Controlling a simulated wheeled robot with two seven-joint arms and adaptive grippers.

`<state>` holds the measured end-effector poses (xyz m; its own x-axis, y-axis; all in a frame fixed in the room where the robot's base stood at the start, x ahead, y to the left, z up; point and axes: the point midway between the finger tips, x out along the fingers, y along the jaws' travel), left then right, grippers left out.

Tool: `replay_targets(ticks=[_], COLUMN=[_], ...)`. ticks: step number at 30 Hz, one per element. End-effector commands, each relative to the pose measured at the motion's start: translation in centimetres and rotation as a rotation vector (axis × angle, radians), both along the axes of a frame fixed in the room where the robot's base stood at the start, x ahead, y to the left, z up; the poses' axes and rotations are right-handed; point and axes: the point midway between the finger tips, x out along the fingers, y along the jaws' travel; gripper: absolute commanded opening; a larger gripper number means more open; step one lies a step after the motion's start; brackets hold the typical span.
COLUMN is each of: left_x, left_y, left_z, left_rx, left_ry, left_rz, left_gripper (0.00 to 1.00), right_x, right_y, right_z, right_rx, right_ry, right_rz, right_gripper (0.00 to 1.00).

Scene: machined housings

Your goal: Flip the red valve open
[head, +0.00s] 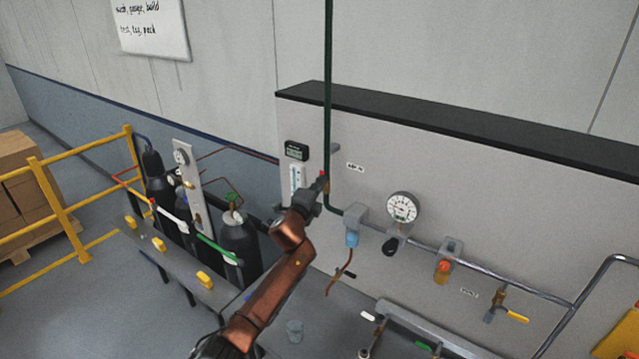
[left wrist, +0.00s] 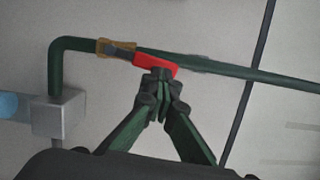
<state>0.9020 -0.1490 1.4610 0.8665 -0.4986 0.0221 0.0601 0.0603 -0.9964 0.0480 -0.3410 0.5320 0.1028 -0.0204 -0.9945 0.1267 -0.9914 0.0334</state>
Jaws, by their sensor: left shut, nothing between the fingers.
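The red valve handle (left wrist: 155,65) sits on a brass valve body (left wrist: 116,48) on a dark green pipe (left wrist: 225,70). In the left wrist view the handle lies nearly along the pipe, at a slight angle. In the head view the red handle (head: 322,175) shows small at the vertical green pipe, partly hidden by my gripper. My left gripper (head: 314,190) is at the valve. In the left wrist view its fingertips (left wrist: 160,82) are together and empty, right at the red handle's edge; I cannot tell if they touch. My right gripper is out of view.
The green pipe bends into a grey block (left wrist: 60,115). A dial gauge (head: 402,208), a blue-bowled filter (head: 352,239) and a yellow-handled valve (head: 517,316) are on the panel to the right. Dark cylinders (head: 240,243) and a yellow railing (head: 60,210) stand left.

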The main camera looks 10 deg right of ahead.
Motion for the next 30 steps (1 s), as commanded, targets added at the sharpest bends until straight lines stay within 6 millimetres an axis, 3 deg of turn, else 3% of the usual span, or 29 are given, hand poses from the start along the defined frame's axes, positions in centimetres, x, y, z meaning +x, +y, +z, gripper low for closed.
replay_targets(ticks=[30], left_x=[-0.29], left_y=[-0.68], left_z=[0.02], left_rx=[-0.001], left_ry=[-0.001], left_rz=[-0.007], left_gripper=[0.00], right_x=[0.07], right_y=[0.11], right_z=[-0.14], right_rx=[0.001], right_ry=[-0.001], right_rz=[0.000], right_gripper=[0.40])
